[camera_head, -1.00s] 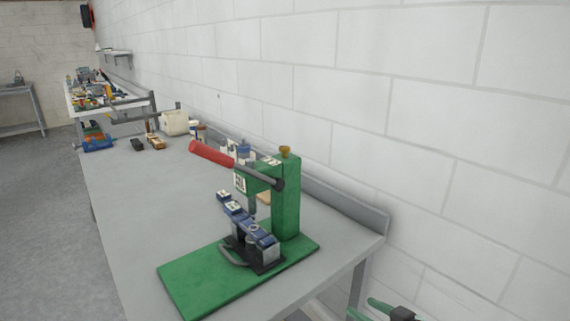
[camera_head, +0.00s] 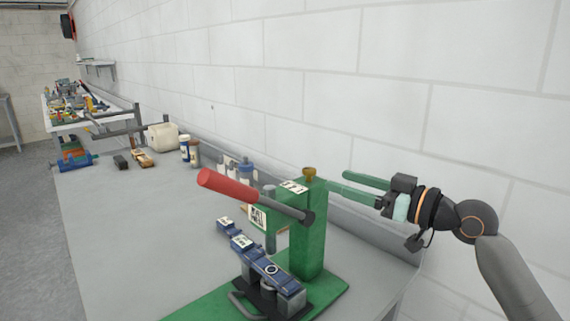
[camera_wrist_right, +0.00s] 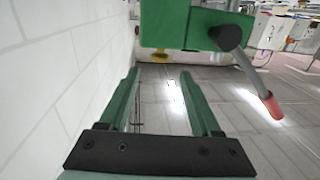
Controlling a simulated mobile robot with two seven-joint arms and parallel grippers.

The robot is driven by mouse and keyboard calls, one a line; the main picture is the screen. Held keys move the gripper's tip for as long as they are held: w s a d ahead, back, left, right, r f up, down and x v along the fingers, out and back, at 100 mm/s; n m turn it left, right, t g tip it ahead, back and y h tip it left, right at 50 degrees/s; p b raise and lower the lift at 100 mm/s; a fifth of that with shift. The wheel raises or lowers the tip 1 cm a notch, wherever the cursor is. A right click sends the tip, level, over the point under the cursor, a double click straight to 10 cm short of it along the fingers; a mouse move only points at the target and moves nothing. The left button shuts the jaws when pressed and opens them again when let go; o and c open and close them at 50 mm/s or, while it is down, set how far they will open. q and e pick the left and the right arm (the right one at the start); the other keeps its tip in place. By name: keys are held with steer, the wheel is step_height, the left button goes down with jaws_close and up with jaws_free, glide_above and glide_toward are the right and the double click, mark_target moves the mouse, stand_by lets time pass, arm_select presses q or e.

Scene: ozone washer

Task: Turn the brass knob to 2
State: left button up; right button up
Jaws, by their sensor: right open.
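The brass knob (camera_head: 309,173) sits on top of the green press column (camera_head: 308,240), and it also shows as a yellow shape in the right wrist view (camera_wrist_right: 160,57). My right gripper (camera_head: 336,181) is open and empty, to the right of the knob, with its green fingers pointing toward it. In the right wrist view the knob lies just beyond the gap between the fingertips (camera_wrist_right: 158,75), apart from them. No number marks around the knob can be read. My left gripper is out of view.
The press has a lever with a red handle (camera_head: 228,184) reaching left. A row of blue blocks (camera_head: 262,258) lies under it on a green base (camera_head: 205,305). Bottles (camera_head: 189,150) stand behind. The block wall (camera_head: 400,90) is close behind the right gripper.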

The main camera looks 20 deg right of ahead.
mark_target(304, 169)
steer(key=p+x, duration=0.3)
steer(key=x, duration=0.8)
steer(key=shift+w+r+p, duration=0.1)
steer(key=shift+w+p, duration=0.05)
steer(key=shift+p, duration=0.2)
steer(key=shift+w+a, duration=0.25)
steer(key=shift+w, duration=0.15)
jaws_close()
